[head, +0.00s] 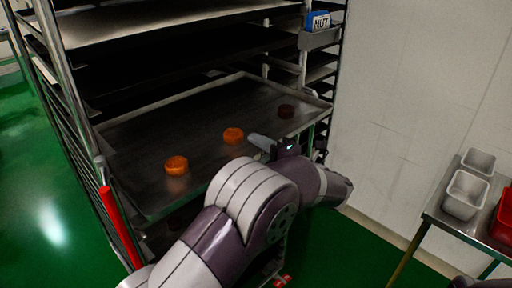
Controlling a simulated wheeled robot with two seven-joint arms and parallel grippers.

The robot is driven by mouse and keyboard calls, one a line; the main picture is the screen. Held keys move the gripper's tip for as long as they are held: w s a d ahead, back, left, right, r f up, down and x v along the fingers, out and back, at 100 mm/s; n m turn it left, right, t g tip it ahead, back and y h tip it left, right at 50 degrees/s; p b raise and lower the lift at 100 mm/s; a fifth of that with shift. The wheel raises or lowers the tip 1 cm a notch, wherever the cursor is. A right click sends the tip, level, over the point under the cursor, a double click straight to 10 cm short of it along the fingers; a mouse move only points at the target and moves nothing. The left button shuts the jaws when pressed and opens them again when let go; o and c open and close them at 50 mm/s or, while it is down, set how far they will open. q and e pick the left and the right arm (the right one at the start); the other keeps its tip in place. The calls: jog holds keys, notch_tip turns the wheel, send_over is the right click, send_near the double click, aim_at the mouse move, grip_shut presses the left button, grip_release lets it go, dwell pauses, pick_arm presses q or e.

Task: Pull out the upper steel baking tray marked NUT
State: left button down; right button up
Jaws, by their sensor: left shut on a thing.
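A dark steel baking tray (205,113) with a raised rim sits in the rack below the blue NUT sign (318,21). Two orange pastries and one dark reddish-brown pastry lie on it. My left gripper (263,143) is at the tray's near right edge, shut on the rim, with a grey finger showing over the tray. The wrist hides the rest of the jaws and part of that edge. The sign is fixed at the rack's upper right post. My right gripper is not in view.
The tall metal rack (52,37) holds several dark shelves or trays above. A red bar (118,225) stands at its near left. At right, a metal table (450,208) bears grey containers (466,195) and a red bin (505,218). Green floor (40,190) is clear at left; a pale wall stands behind.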

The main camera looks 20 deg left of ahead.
pick_arm(q)
jog(key=c, duration=0.9)
grip_release()
jog(key=shift+s+d+f, duration=0.1)
jog(key=shift+d, duration=0.25)
jog(key=b+v, duration=0.3)
jog(key=v, duration=0.9)
jog(key=shift+s, duration=0.1)
